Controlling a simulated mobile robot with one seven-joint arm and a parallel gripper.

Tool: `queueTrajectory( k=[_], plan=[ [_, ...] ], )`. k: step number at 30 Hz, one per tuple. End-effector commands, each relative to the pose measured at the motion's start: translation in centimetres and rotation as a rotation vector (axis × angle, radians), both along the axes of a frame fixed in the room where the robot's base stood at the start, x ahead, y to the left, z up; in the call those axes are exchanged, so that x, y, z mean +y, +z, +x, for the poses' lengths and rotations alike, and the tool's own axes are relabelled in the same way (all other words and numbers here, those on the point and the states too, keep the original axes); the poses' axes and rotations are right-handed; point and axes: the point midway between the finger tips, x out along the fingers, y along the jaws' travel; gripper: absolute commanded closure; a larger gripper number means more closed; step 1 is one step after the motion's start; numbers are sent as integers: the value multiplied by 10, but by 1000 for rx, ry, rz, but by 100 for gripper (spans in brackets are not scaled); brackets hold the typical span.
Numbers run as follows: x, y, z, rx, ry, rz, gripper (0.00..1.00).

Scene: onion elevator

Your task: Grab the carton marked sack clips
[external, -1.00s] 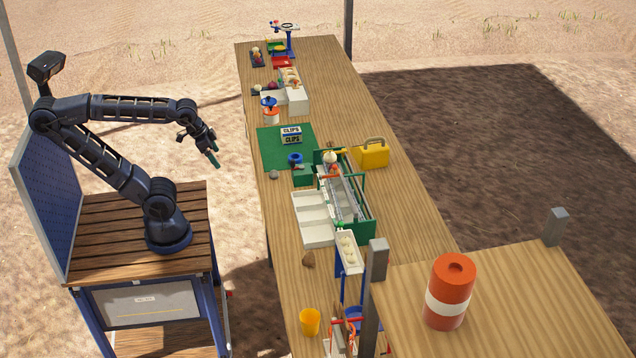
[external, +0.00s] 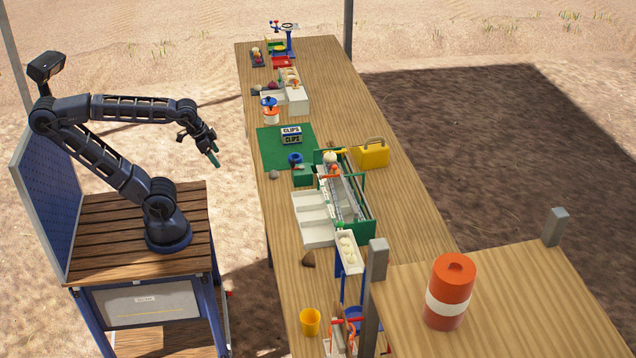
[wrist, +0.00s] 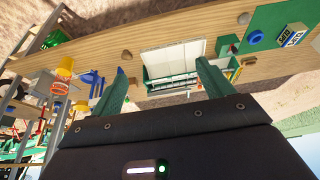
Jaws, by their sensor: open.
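The carton marked CLIPS (external: 291,136) is a small dark blue and white box on the green mat (external: 273,157) on the long wooden table. It also shows at the right edge of the wrist view (wrist: 291,36). My gripper (external: 216,158) is open and empty. It hangs in the air left of the table, apart from the carton. In the wrist view its two green fingertips (wrist: 162,75) are spread, with the white trays between and beyond them.
A blue ring (external: 295,159) and a green box (external: 303,175) stand near the carton. The green elevator frame with white trays (external: 313,218) is nearer the camera. A yellow case (external: 373,154) stands to the right. A yellow cup (external: 310,322) is near the front.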

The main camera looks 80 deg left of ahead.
Motion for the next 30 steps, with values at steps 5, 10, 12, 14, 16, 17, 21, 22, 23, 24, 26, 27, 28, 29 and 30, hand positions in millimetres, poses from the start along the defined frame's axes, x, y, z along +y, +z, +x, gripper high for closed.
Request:
queueTrajectory(
  k=[5,10,12,14,16,17,21,22,23,24,26,27,28,29,30],
  plan=[
    [0,0,0,0,0,0,20],
    [-2,3,7,7,14,-17,20],
    [-4,7,17,17,32,-37,20],
    [-7,11,29,29,56,-64,20],
    [-12,16,46,45,89,-98,20],
    [-14,18,54,53,105,-115,20],
    [-24,24,89,90,179,-185,20],
    [-26,25,97,98,195,-199,20],
    [-28,27,105,106,211,-212,20],
    [-31,27,116,118,233,-231,20],
    [-35,28,132,134,267,-257,20],
    [-39,28,143,146,290,-275,20],
    [-41,28,151,155,307,-287,20],
    [-44,28,159,163,324,-299,20],
    [-47,27,170,176,347,-316,20]
  ],
)
